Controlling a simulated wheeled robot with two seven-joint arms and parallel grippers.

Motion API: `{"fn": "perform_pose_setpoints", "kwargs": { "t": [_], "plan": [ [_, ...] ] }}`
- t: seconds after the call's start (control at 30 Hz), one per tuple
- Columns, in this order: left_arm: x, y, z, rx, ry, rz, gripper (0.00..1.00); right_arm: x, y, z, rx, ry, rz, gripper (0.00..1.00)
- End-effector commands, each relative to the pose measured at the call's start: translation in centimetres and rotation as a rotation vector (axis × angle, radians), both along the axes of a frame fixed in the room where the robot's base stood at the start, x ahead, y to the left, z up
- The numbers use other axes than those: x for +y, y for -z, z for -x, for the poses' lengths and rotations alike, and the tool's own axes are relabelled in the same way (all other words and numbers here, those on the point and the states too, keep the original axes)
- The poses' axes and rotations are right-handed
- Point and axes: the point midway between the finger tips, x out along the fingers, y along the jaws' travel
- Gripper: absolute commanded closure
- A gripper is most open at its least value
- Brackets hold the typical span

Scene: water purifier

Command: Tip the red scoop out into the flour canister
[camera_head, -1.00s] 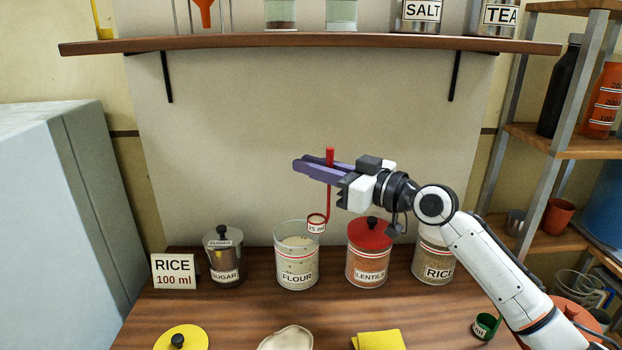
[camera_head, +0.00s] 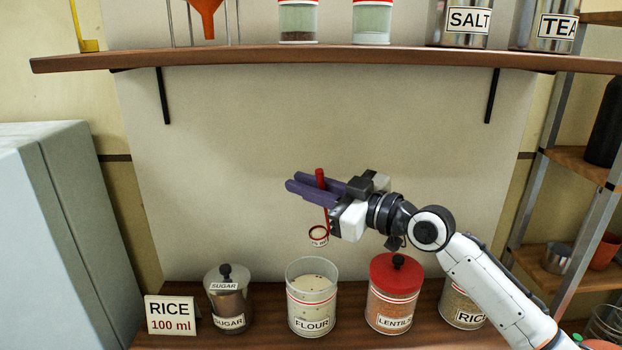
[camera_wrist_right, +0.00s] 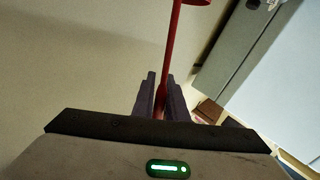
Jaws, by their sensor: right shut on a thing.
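The red scoop (camera_head: 318,236) hangs by its long handle from my right gripper (camera_head: 316,187), its small cup labelled at the bottom. My right gripper is shut on the handle; the handle also shows between the fingers in the right wrist view (camera_wrist_right: 168,70). The cup is above the flour canister (camera_head: 312,300), apart from its rim. The flour canister is a clear open jar with pale contents, a red band and a FLOUR label. What the scoop's cup holds is too small to tell. My left gripper is not in view.
The sugar canister (camera_head: 228,295) stands left of the flour, beside the RICE 100 ml card (camera_head: 171,315). The red-lidded lentils canister (camera_head: 394,292) and the rice canister (camera_head: 459,306) stand to the right. A wooden shelf (camera_head: 330,60) crosses above.

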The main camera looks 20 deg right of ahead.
Motion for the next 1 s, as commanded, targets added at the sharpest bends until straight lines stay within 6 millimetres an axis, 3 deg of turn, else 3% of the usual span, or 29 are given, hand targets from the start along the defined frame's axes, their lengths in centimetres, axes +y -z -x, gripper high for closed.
{"fn": "perform_pose_setpoints", "kwargs": {
  "t": [0.3,1.0],
  "plan": [
    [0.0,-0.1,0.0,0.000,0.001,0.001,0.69,2.3,0.9,1.6,-0.148,-0.001,0.205,1.00],
    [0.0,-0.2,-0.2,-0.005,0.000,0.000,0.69,5.7,5.4,4.1,-0.409,0.000,0.571,1.00]
  ]
}}
